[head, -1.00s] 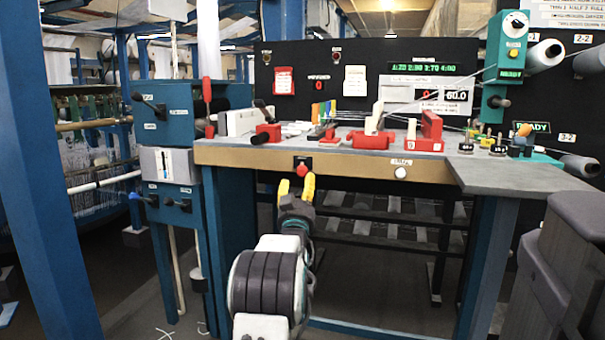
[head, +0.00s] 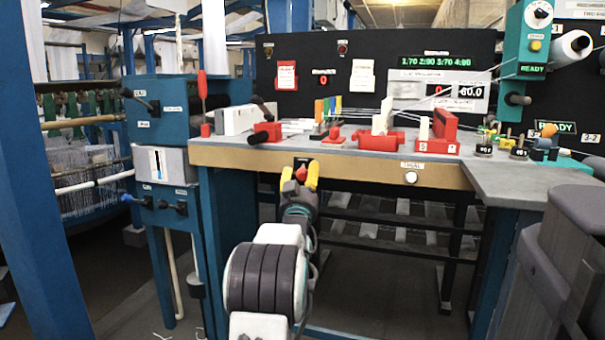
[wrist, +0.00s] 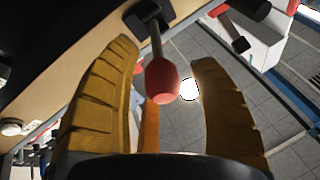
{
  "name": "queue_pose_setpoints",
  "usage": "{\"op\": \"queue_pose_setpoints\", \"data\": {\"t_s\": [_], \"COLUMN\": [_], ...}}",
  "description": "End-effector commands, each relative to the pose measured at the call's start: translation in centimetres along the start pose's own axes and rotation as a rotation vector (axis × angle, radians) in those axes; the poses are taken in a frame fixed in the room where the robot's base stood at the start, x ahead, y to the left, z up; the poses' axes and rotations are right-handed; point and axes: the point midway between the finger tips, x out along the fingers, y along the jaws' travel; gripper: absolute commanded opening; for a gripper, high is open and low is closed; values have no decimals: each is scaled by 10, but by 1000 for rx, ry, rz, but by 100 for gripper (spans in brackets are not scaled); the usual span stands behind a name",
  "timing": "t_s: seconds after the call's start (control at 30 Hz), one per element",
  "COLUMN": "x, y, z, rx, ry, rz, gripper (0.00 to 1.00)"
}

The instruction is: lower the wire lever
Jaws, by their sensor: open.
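A lever with a red knob (head: 300,173) sticks out from a dark plate on the front of the bench. I cannot read a label that marks it as the wire lever. My gripper (head: 300,180) is open, with its yellow fingers on either side of the red knob. In the wrist view, the red knob (wrist: 162,82) hangs on a dark stem between the spread fingers of my gripper (wrist: 166,58). Gaps show on both sides, so the fingers seem not to touch it. The dark mounting plate (wrist: 148,14) is beyond the fingertips.
The bench front (head: 370,170) runs just behind the knob, with a white round button (head: 411,178) to the right. Red clamps (head: 378,140) stand on top. A blue cabinet (head: 165,110) with black levers is at left. The space under the bench is mostly open.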

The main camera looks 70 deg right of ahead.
Motion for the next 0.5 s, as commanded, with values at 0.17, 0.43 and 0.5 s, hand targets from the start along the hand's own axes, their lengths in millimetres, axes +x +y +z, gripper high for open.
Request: {"op": "queue_pose_setpoints", "data": {"t_s": [0.17,0.43,0.5], "x": [0,0,0], "y": [0,0,0], "z": [-2,-2,-2], "rx": [-1,-1,-1], "ry": [0,1,1], "rz": [1,1,1], "gripper": [55,46,40]}}
